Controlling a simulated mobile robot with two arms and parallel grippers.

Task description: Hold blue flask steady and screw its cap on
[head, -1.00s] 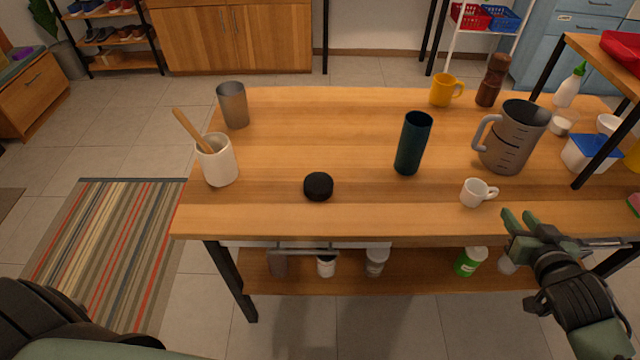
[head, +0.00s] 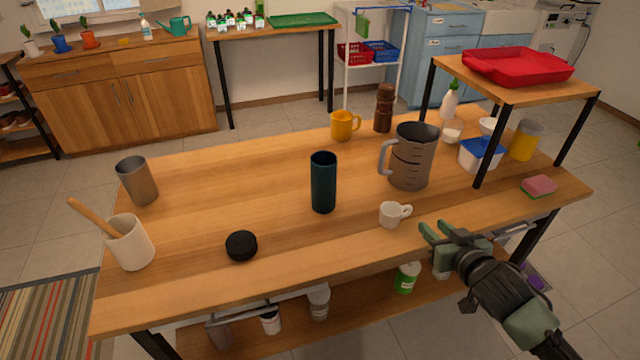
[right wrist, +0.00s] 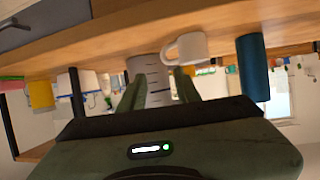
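The blue flask (head: 323,183) stands upright and uncapped on the wooden table, near the middle. It also shows at the right of the right wrist view (right wrist: 253,68). The black round cap (head: 241,246) lies on the table to the left of the flask, nearer the front edge. My right gripper (head: 434,237) is at the table's front edge, to the right of and nearer than the flask. Its two fingers are apart with nothing between them, also in the right wrist view (right wrist: 160,85). My left gripper is not in view.
A white cup (head: 391,215) stands between the right gripper and the flask. A grey measuring jug (head: 411,160) is right of the flask. A utensil crock (head: 130,245) and grey tumbler (head: 138,182) stand at left. A raised shelf (head: 520,88) covers the right end.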

